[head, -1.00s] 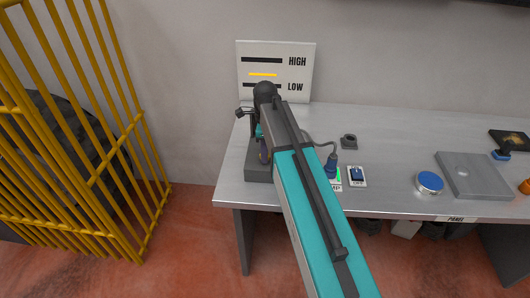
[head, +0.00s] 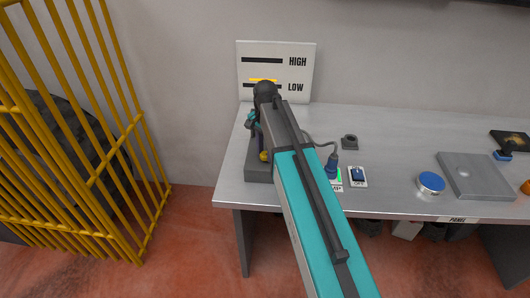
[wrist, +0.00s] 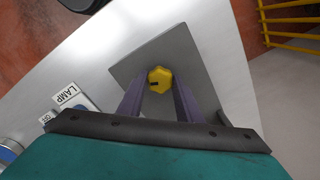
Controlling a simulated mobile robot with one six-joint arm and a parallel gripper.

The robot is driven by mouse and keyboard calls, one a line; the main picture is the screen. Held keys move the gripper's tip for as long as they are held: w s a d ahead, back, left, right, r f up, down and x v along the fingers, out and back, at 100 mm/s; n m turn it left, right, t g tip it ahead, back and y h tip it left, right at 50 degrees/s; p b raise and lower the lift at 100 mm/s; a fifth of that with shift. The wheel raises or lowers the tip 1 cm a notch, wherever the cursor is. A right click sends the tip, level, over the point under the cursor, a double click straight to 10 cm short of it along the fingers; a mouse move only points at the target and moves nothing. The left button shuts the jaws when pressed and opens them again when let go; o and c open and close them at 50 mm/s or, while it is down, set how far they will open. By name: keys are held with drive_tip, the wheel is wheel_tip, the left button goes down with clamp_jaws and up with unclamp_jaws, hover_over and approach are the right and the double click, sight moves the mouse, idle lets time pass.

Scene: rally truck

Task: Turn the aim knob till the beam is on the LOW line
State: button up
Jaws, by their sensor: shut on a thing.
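The yellow aim knob (wrist: 159,79) has a dark mark and sits on a grey base. My gripper (wrist: 158,88) is shut on it, one purple finger on each side. In the head view a bit of the knob (head: 264,156) shows beside my arm, which hides most of the gripper. The white board (head: 300,72) has a black HIGH line (head: 262,60) and a black LOW line (head: 248,85). The yellow beam (head: 263,80) lies just above the LOW line, close against it. My arm partly covers the LOW line.
A blue plug (head: 331,166) with a cable and a blue switch (head: 357,175) stand right of my arm. A blue round button (head: 430,182) and a grey plate (head: 474,175) are farther right. A yellow cage (head: 85,150) stands left of the bench.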

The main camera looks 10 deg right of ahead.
sight(265, 154)
drive_tip(key=n, duration=0.5)
drive_tip(key=shift+n, duration=2.5)
drive_tip(key=o, duration=1)
drive_tip(key=shift+o, duration=0.2)
drive_tip(key=shift+r, duration=0.15)
wheel_tip(265, 154, up, 14)
drive_tip(key=p, duration=0.7)
drive_tip(key=shift+f, duration=0.2)
drive_tip(key=shift+f, duration=0.1)
